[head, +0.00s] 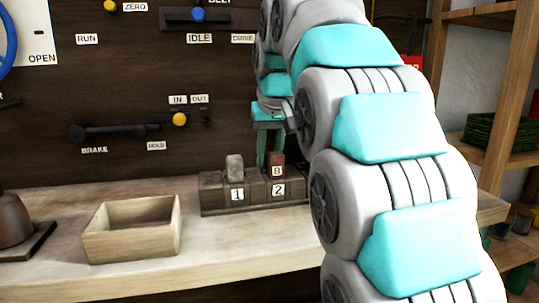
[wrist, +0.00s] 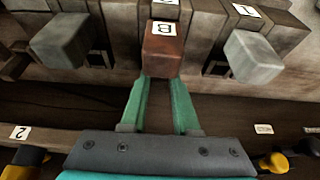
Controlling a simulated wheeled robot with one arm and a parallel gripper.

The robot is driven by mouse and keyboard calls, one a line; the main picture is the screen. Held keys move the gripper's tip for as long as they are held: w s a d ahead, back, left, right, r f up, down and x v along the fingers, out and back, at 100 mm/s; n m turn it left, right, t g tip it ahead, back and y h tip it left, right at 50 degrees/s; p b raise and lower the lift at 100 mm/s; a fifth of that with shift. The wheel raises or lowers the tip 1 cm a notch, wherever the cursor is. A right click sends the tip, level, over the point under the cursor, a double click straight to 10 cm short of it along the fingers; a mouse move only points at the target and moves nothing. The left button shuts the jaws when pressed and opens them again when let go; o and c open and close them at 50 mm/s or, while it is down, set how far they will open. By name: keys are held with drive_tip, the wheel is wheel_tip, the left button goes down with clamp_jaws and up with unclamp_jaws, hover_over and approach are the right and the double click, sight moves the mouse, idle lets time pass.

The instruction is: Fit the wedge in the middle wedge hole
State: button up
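The dark block with wedge holes (head: 213,192) stands on the bench, with labels 1 and 2 on its front. The red-brown wedge marked B (head: 277,165) stands upright at the middle hole, above label 2, its upper part sticking out. It is also in the middle of the wrist view (wrist: 162,45). My gripper (head: 270,160) points down right at the wedge. In the wrist view its green fingers (wrist: 160,82) are apart, with bare gap between them, their tips at the wedge's wall-side edge. I cannot tell whether they touch it.
A grey piece (head: 234,167) stands at hole 1. Another grey piece (wrist: 62,40) is on the other side, hidden by my arm in the head view. An empty wooden box (head: 132,230) is left of the block. Levers and knobs (head: 180,119) stick out of the wall panel behind.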

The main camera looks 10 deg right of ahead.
drive_tip(key=shift+o, duration=1.3)
drive_tip(key=shift+d+f, duration=0.1)
drive_tip(key=shift+f, duration=0.05)
